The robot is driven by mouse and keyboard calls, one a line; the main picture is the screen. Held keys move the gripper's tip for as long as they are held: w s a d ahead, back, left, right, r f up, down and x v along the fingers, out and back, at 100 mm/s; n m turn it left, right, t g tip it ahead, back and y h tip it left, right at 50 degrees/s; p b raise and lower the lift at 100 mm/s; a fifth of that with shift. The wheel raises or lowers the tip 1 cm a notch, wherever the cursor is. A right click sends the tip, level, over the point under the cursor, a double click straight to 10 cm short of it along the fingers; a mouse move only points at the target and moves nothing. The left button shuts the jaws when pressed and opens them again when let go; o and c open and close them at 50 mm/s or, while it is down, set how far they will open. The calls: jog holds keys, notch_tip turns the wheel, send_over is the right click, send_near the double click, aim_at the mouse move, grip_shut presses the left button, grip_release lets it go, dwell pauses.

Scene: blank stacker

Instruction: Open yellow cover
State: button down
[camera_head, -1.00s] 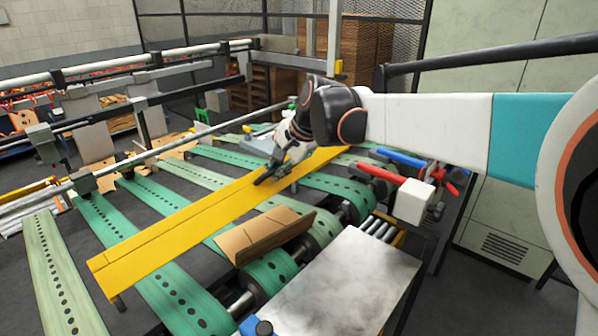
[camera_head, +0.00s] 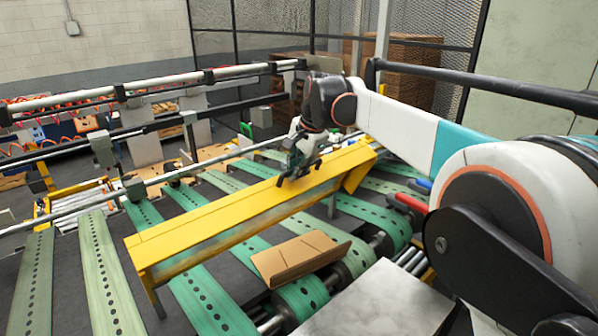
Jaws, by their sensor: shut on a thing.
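The long yellow cover (camera_head: 215,217) runs diagonally above the green belts. Its near edge is raised and tilted, and its front side and open underside show. My gripper (camera_head: 291,178) is at the cover's upper middle part, shut on the cover. The fingertips are small and dark against it, so the exact contact is hard to see.
A folded brown cardboard piece (camera_head: 298,258) lies on the belts in front of the cover. A grey metal plate (camera_head: 385,300) is at the near right. Rails (camera_head: 160,88) run behind the cover. A black bar (camera_head: 480,84) crosses at right, and red handles (camera_head: 408,203) stick out below my arm.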

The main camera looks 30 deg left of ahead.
jog(key=c, duration=1.6)
grip_release()
jog(key=shift+d, duration=0.1)
jog(key=shift+c, duration=0.2)
jog(key=v, duration=1.2)
